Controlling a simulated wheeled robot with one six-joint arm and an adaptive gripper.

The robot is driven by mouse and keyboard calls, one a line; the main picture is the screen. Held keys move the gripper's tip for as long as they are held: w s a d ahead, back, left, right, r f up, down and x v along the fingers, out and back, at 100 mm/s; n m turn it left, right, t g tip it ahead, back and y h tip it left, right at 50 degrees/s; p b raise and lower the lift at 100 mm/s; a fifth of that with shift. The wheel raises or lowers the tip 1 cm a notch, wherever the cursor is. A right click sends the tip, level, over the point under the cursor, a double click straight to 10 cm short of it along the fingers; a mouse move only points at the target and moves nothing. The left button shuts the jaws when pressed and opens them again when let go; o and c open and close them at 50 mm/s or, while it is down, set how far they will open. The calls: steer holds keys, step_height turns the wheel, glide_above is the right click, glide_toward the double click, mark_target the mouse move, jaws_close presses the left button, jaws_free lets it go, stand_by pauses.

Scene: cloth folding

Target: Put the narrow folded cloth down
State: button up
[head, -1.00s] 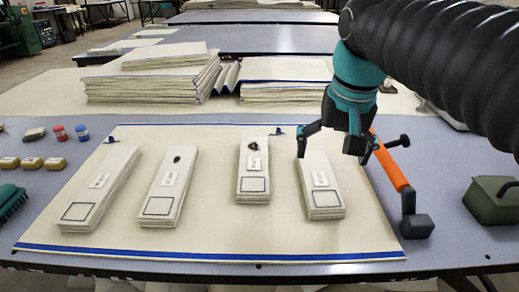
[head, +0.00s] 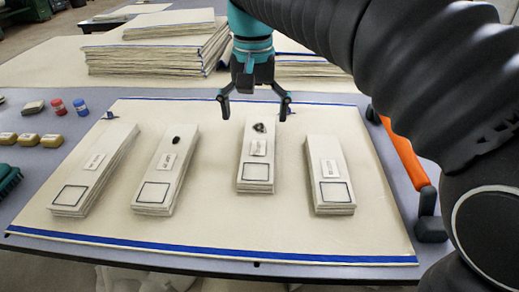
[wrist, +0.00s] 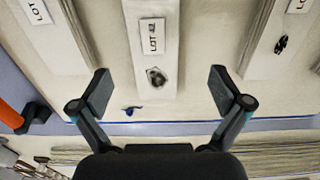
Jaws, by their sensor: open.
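Several narrow folded cloths lie side by side on the cream sheet (head: 215,225), each with a white label and a printed square. The rightmost narrow folded cloth (head: 329,175) lies flat and no gripper touches it. A narrow folded cloth with a dark spot (head: 257,150) lies to its left. My gripper (head: 254,112) is open and empty, over the far end of this spotted cloth. In the wrist view, my open fingers (wrist: 160,85) stand wide on either side of the spotted end of that cloth (wrist: 152,45), which bears a "LOT" label.
Two more narrow cloths (head: 165,170) (head: 96,170) lie to the left. Big folded stacks (head: 155,55) stand behind. An orange-handled tool (head: 404,155) lies at the right sheet edge. Small jars (head: 80,107) and yellowish blocks (head: 30,139) are at the left. The sheet's front is clear.

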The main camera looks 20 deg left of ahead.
mark_target(259, 144)
steer(key=shift+d+f+b, duration=0.2)
steer(key=shift+f, duration=1.6)
steer(key=shift+d+f+b, duration=0.2)
steer(key=shift+f, duration=1.55)
steer(key=c, duration=1.4)
steer(key=shift+w+r, duration=0.1)
steer(key=shift+r, duration=0.05)
